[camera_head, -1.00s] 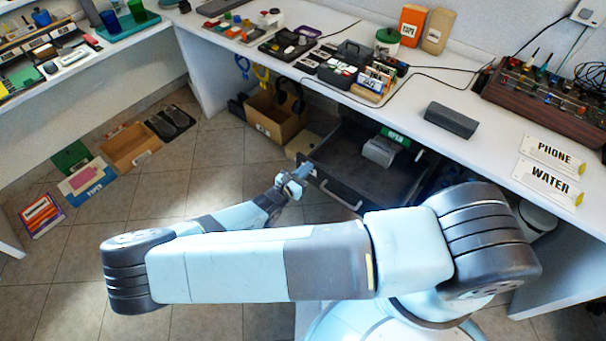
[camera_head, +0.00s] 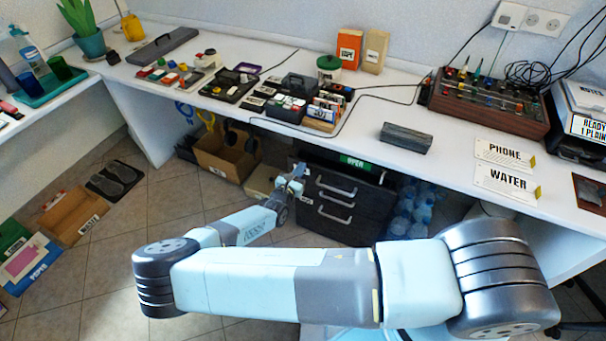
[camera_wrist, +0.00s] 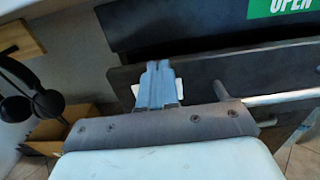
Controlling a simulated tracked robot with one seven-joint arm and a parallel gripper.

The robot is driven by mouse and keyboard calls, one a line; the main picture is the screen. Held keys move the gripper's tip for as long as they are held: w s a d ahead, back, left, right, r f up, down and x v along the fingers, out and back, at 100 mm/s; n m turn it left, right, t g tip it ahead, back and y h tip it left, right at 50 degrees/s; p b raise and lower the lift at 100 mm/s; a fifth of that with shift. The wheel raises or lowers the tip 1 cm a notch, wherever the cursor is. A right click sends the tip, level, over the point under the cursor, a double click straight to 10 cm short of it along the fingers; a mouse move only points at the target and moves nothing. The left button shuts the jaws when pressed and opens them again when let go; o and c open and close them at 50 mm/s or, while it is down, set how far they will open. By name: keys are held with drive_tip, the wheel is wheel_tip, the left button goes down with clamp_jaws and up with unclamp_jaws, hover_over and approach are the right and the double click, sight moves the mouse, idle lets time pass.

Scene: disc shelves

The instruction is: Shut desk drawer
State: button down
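The desk drawer's dark grey front (camera_head: 345,187) with a pale bar handle (camera_head: 336,192) is the upper one in the unit under the desk. In the head view it stands almost in line with the front below. In the wrist view the drawer front (camera_wrist: 222,82) stands a little out from the dark body behind it, with a dark gap along its top. My gripper (camera_head: 292,184) is at the left end of the drawer front. In the wrist view my gripper (camera_wrist: 157,68) has its fingers together, against or just before the front; contact is unclear. The handle (camera_wrist: 285,97) is to its right.
A green OPEN sign (camera_head: 356,163) is above the drawer. A cardboard box (camera_head: 225,155) and headphones (camera_wrist: 30,95) are to the left. Blue bottles (camera_head: 412,210) stand right of the unit. The desktop (camera_head: 360,105) overhangs above. Floor at left is partly clear.

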drive_tip(key=shift+w+d, duration=0.1)
drive_tip(key=shift+w, duration=0.45)
drive_tip(key=shift+s, duration=0.1)
